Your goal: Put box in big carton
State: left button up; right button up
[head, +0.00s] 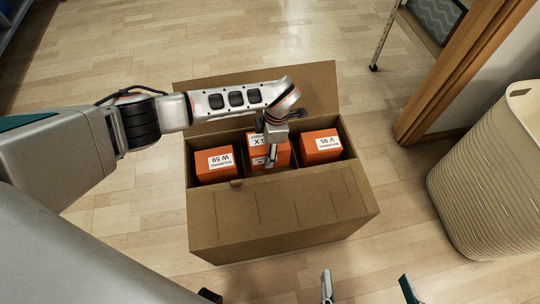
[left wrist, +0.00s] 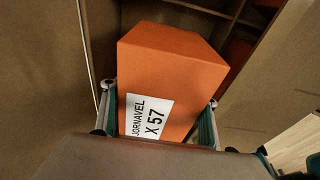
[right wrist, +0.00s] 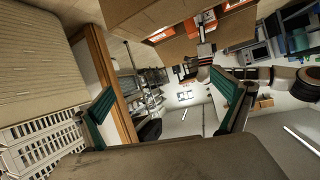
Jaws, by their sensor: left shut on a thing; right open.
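The big brown carton (head: 280,218) stands open on the floor in the head view. An orange box with a white label ending in X (head: 256,161) is at its middle, between two other orange boxes; its lower part is hidden. My left gripper (head: 271,151) reaches over the carton and is shut on this box. In the left wrist view the box (left wrist: 185,58), labelled "JORNAVEL X 57", sits between the two fingers with carton walls around. My right gripper (head: 367,287) is open and empty in front of the carton; its spread fingers also show in the right wrist view (right wrist: 164,97).
Inside the carton, the W 59 box (head: 212,172) is at left and the V 95 box (head: 321,157) at right. A cream basket (head: 490,170) stands at the right, near a wooden door frame (head: 455,80). Floor (head: 400,260) between carton and basket is clear.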

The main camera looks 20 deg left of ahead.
pick_arm(q)
jog(key=shift+f, duration=0.7)
jog(key=shift+d+f, duration=0.1)
jog(key=shift+f, duration=0.1)
jog(key=f+b, duration=0.2)
jog(key=f, duration=0.2)
jog(key=shift+s, duration=0.2)
jog(key=shift+w+f, duration=0.1)
jog(key=shift+w, duration=0.05)
jog(key=shift+w+r, duration=0.1)
jog(key=shift+r, duration=0.1)
jog(key=shift+c, duration=0.6)
pick_arm(e)
jog(key=a+m, duration=0.1)
jog(key=s+a+m, duration=0.1)
jog(key=a+m+y, duration=0.1)
jog(key=shift+s+a+f, duration=0.15)
jog(key=shift+a+f, duration=0.1)
jog(key=shift+f, duration=0.1)
pick_arm(q)
jog(key=o, duration=1.5)
jog(key=shift+f, duration=0.1)
jog(key=shift+c, duration=0.2)
